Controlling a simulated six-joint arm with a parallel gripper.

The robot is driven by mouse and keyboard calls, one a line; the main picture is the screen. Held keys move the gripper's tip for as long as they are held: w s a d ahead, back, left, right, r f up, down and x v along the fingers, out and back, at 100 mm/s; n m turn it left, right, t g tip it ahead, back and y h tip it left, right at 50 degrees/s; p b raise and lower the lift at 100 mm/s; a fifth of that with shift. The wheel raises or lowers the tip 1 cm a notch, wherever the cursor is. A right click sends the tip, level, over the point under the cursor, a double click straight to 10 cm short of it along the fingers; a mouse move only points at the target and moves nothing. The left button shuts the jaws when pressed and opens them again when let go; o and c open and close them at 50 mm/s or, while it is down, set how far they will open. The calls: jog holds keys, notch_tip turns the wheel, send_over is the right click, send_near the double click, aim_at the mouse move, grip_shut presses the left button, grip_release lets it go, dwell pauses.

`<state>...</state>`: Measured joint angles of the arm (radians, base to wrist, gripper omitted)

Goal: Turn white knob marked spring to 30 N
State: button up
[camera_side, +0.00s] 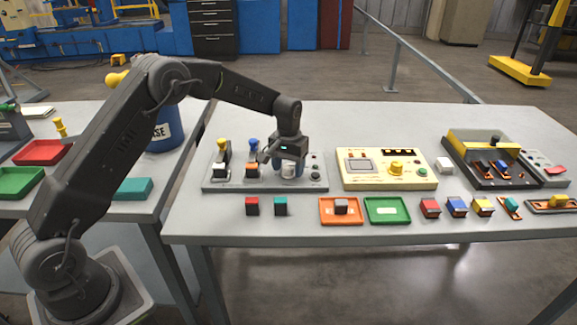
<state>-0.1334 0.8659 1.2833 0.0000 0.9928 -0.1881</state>
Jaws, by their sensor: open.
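The grey panel (216,186) lies at the left of the right-hand table. A white knob (289,171) stands on it, right of two upright levers. My gripper (285,162) is directly over this knob, pointing down, with its jaws open and partly around or just in front of the knob's top. I cannot tell whether the fingers touch it. The marking on the knob and any scale are too small to read, and the gripper hides part of the knob.
A cream box (359,182) with a yellow knob is to the right. Red block (252,206), teal block (280,206), orange tray (326,217) and green tray (387,219) lie in front.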

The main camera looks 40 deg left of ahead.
aim_at(288, 166)
notch_tip(288, 166, up, 14)
dwell(0.4)
jog(key=s+d+r+m+t, duration=0.1)
jog(key=s+d+r, duration=0.1)
jog(key=s+r, duration=0.5)
jog(key=s+d+r+m+t, duration=0.1)
jog(key=s+d+r+t, duration=0.2)
jog(key=s, duration=0.6)
jog(key=s+d+f+m+t, duration=0.1)
jog(key=s+d+f, duration=0.1)
jog(key=s, duration=1.6)
jog(key=shift+s+d+f+m+t, duration=0.2)
jog(key=shift+f+m+t, duration=0.1)
jog(key=shift+f, duration=0.25)
jog(key=shift+c, duration=0.2)
